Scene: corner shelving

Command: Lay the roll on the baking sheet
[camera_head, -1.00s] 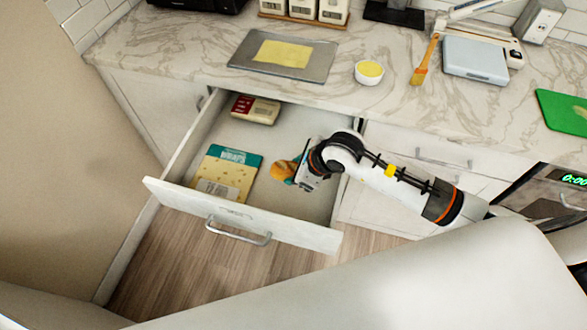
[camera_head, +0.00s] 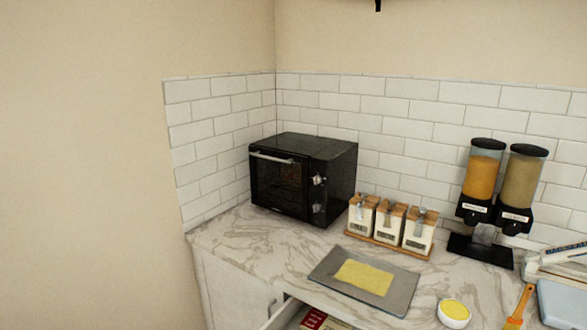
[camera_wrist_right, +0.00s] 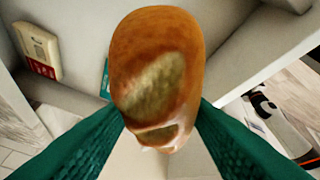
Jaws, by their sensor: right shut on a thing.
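The roll (camera_wrist_right: 160,45) is a browned, elongated bun with pale scored patches, large in the right wrist view. My right gripper (camera_wrist_right: 160,118), with green textured fingers, is shut on it, one finger on each side. The baking sheet (camera_head: 402,293) is a grey flat tray on the marble counter in the head view. A yellow sheet (camera_head: 363,277) lies on its middle. The right gripper and roll do not show in the head view. My left gripper is in no view.
The open drawer (camera_head: 285,312) shows at the bottom of the head view; a packet (camera_wrist_right: 40,50) lies in it. Around the tray stand a black oven (camera_head: 305,175), canisters (camera_head: 390,222), a bowl of yellow (camera_head: 454,312) and dispensers (camera_head: 500,185).

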